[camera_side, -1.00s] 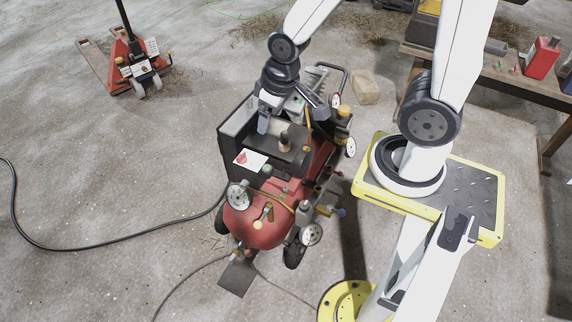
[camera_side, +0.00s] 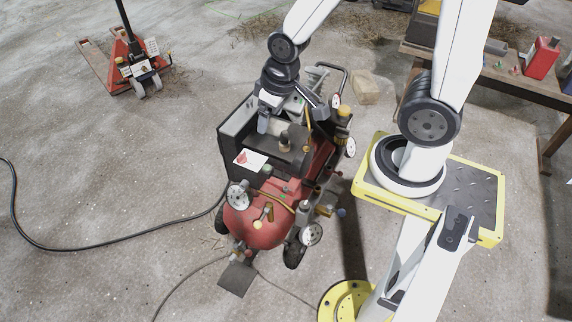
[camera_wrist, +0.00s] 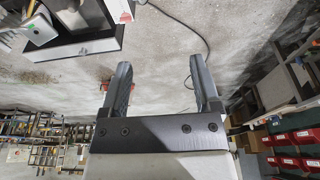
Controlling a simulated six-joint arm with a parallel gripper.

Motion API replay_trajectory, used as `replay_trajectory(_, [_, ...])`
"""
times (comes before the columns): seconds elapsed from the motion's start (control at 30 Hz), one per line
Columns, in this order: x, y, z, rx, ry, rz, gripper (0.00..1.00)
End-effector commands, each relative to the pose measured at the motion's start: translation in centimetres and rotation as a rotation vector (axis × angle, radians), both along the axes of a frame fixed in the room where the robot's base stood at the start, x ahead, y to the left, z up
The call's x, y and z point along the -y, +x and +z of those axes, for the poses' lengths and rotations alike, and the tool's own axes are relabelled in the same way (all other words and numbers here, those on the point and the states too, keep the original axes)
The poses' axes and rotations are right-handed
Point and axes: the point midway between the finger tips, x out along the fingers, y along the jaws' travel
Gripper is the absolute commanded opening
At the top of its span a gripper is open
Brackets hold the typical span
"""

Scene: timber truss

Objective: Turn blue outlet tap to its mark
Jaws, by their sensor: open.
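A red compressor (camera_side: 262,226) with a rounded tank, gauges and fittings stands on the concrete floor in the side view. My gripper (camera_side: 266,118) is above the compressor's dark upper part, well apart from the blue knob. In the wrist view my gripper (camera_wrist: 160,62) is open, with nothing between its fingers. The blue tap is not visible there.
Dial gauges (camera_side: 311,233) and brass pipework crowd the tank. A black hose (camera_side: 95,242) lies on the floor at left. A red pallet jack (camera_side: 128,68) stands at the back left, and a bench (camera_side: 468,67) at the back right. Open floor lies left of the compressor.

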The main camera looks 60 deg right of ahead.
Motion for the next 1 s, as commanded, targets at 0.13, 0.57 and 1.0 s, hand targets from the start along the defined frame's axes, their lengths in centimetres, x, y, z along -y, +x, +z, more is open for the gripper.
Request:
replay_trajectory(0.13, [0.0, 0.0, 0.0, 0.0, 0.0, -0.001, 0.55])
replay_trajectory(0.57, [0.7, 1.9, -2.9, -0.016, 0.04, -0.154, 0.0])
replay_trajectory(1.0, [2.9, 4.5, -10.7, -0.038, 0.102, -0.511, 0.0])
